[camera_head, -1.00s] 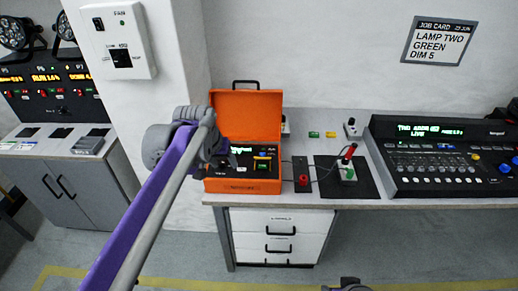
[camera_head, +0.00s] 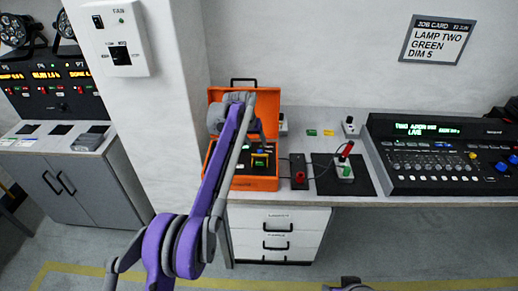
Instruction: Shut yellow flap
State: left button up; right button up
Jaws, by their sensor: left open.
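An orange case (camera_head: 230,184) stands open on the worktop with its lid up against the wall. My arm and gripper hide part of the lid and the left part of the panel. I cannot tell whether the gripper touches anything.
Right of the case are a red button box (camera_head: 299,178) and a dark mat (camera_head: 362,183) with a small cabled device. A control console (camera_head: 440,165) fills the right of the worktop. A wall pillar (camera_head: 160,110) stands close on the left. A drawer unit (camera_head: 278,236) is below.

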aim_at(260, 153)
pick_arm(q)
jog(key=x, duration=0.5)
jog(key=shift+f, duration=0.15)
grip_shut()
